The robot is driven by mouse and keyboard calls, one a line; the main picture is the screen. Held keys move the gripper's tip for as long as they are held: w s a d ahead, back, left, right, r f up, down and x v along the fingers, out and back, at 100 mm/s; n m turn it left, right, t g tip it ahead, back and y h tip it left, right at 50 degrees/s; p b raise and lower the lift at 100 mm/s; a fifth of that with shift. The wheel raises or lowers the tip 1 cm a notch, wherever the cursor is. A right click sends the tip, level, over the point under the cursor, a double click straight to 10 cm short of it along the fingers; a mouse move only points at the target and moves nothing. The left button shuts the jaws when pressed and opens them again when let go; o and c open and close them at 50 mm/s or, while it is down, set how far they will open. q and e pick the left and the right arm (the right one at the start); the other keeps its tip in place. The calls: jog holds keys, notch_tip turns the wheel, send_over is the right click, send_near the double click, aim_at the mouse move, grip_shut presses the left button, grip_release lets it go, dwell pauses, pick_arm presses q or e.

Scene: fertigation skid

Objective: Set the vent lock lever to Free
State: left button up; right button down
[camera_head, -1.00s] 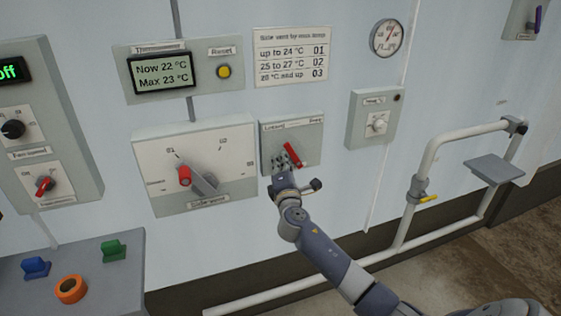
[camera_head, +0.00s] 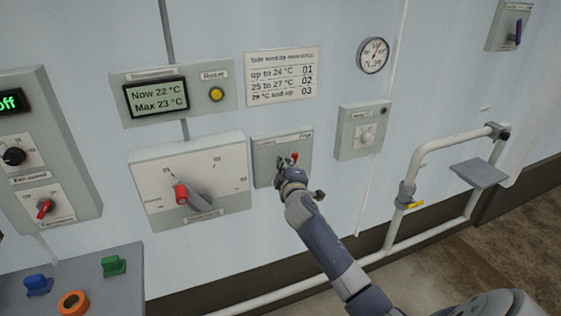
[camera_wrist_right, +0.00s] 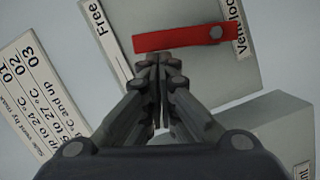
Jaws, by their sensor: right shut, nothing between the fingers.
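The vent lock panel (camera_head: 264,165) is a small grey plate on the wall, with Locked at its upper left and Free (camera_head: 305,135) at its upper right. Its red lever (camera_head: 294,157) is mostly hidden behind my right gripper in the head view. In the right wrist view the red lever (camera_wrist_right: 180,38) runs from its pivot toward the panel's top edge, roughly upright. My right gripper (camera_head: 287,166) is shut and empty. Its fingertips (camera_wrist_right: 160,60) are at the lever's Locked side near the free end, touching or almost touching. My left gripper is not in view.
A larger dial box with a red-tipped pointer (camera_head: 181,193) stands close left of the panel. A small knob box (camera_head: 363,132) is to the right. A notice (camera_head: 282,75) hangs above. White pipework (camera_head: 410,180) stands lower right.

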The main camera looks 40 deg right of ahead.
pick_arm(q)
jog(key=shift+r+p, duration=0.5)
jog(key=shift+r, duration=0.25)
pick_arm(e)
jog(key=shift+s+d+r+m, duration=0.1)
jog(key=shift+d+m, duration=0.15)
jog(key=shift+d, duration=0.15)
jog(key=shift+s+d+r+m, duration=0.1)
jog(key=shift+d+m, duration=0.15)
jog(key=shift+d, duration=0.2)
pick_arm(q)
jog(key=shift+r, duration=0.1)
